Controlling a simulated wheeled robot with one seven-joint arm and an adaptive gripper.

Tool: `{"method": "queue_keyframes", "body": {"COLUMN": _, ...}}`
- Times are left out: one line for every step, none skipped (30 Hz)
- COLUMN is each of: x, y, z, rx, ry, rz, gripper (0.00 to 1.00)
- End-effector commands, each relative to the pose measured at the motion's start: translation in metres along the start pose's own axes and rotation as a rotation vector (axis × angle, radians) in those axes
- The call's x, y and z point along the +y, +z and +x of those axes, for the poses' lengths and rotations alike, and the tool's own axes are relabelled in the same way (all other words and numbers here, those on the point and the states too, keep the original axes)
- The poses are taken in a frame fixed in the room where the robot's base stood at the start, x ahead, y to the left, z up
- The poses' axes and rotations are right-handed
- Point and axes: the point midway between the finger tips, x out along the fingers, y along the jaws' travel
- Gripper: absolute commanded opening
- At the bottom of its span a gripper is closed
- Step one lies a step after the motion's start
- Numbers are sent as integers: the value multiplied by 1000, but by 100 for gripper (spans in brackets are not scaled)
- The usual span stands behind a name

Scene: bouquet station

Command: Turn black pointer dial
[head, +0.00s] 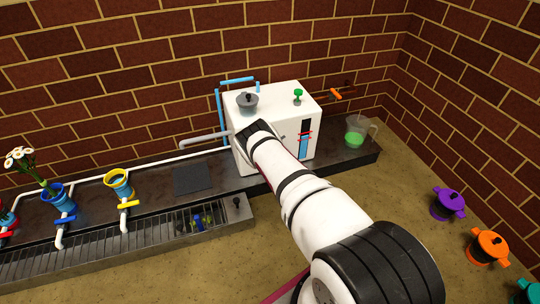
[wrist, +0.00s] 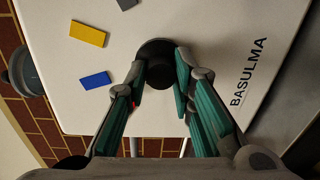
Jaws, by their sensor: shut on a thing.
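The black dial (wrist: 157,60) is round and sits on the white face of a box (wrist: 215,30), seen in the wrist view. My gripper (wrist: 161,76) has its two green-padded fingers on either side of the dial and is shut on it. The dial's pointer cannot be made out. In the head view the white box (head: 258,108) stands on the counter against the brick wall, and my gripper (head: 254,130) is at its front face. My wrist and arm hide the dial there.
Yellow (wrist: 88,34) and blue (wrist: 96,80) marks lie beside the dial. On the box top are a grey lidded part (head: 247,103) and a green knob (head: 298,94). A jug with green liquid (head: 355,133) stands right. Blue (head: 58,196) and yellow (head: 118,184) vessels stand left.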

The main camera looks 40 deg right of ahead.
Motion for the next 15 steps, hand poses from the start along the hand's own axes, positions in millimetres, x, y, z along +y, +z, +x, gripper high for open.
{"method": "queue_keyframes", "body": {"x": -1, "y": -1, "z": -1, "rx": 0, "ry": -2, "rz": -33, "gripper": 0}}
{"method": "queue_keyframes", "body": {"x": -1, "y": -1, "z": -1, "rx": -1, "ry": -1, "rz": -52, "gripper": 0}}
{"method": "queue_keyframes", "body": {"x": -1, "y": 0, "z": -1, "rx": -2, "ry": -1, "rz": -74, "gripper": 0}}
{"method": "queue_keyframes", "body": {"x": -1, "y": 0, "z": -1, "rx": -3, "ry": -1, "rz": -91, "gripper": 0}}
{"method": "queue_keyframes", "body": {"x": -1, "y": 0, "z": -1, "rx": -4, "ry": -1, "rz": -106, "gripper": 0}}
{"method": "queue_keyframes", "body": {"x": -1, "y": 0, "z": -1, "rx": -5, "ry": -1, "rz": -124, "gripper": 0}}
{"method": "queue_keyframes", "body": {"x": -1, "y": 0, "z": -1, "rx": -5, "ry": -1, "rz": -136, "gripper": 0}}
{"method": "queue_keyframes", "body": {"x": -2, "y": 0, "z": -1, "rx": -6, "ry": -1, "rz": -148, "gripper": 0}}
{"method": "queue_keyframes", "body": {"x": -2, "y": 0, "z": -1, "rx": -8, "ry": -1, "rz": -161, "gripper": 0}}
{"method": "queue_keyframes", "body": {"x": -2, "y": 0, "z": -1, "rx": -8, "ry": -1, "rz": -170, "gripper": 0}}
{"method": "queue_keyframes", "body": {"x": -2, "y": 0, "z": -1, "rx": -9, "ry": -1, "rz": -178, "gripper": 0}}
{"method": "queue_keyframes", "body": {"x": -2, "y": 0, "z": -1, "rx": -9, "ry": -1, "rz": -187, "gripper": 0}}
{"method": "queue_keyframes", "body": {"x": -2, "y": 0, "z": -1, "rx": -9, "ry": -1, "rz": -193, "gripper": 0}}
{"method": "queue_keyframes", "body": {"x": -2, "y": 0, "z": -1, "rx": -9, "ry": -1, "rz": -197, "gripper": 0}}
{"method": "queue_keyframes", "body": {"x": -2, "y": 0, "z": -1, "rx": -10, "ry": -1, "rz": -202, "gripper": 0}}
